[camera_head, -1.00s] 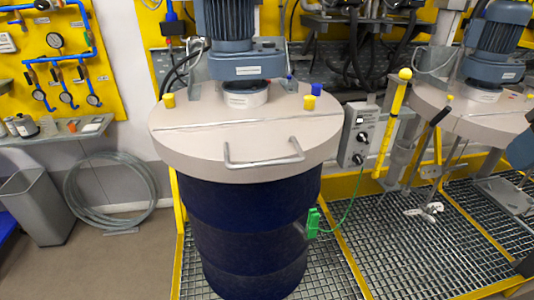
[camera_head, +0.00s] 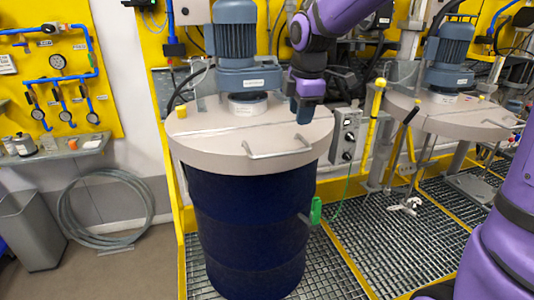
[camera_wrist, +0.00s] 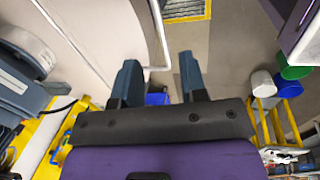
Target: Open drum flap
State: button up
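The dark blue drum (camera_head: 250,225) stands upright under a motor, topped by a round beige lid. A bent metal handle (camera_head: 280,149) is fixed at the flap's front edge. My gripper (camera_head: 305,112) points down above the right side of the lid, behind the handle and apart from it. In the wrist view my gripper (camera_wrist: 161,77) has its two fingers spread with nothing between them. The handle (camera_wrist: 160,40) shows just beyond the fingertips, and the beige flap (camera_wrist: 105,30) lies to the left.
The grey-blue motor (camera_head: 236,45) stands on the lid, left of my arm. A control box (camera_head: 347,135), a yellow-topped post (camera_head: 374,120) and a second drum lid (camera_head: 455,112) are at the right. A green clamp (camera_head: 316,210) hangs on the drum's side.

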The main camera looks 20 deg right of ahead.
aim_at(291, 152)
jog(key=shift+n, duration=0.3)
jog(key=x, duration=0.7)
jog(key=a+x, duration=0.1)
jog(key=x, duration=0.3)
jog(key=shift+w+f, duration=0.1)
jog(key=shift+w, duration=0.05)
grip_shut()
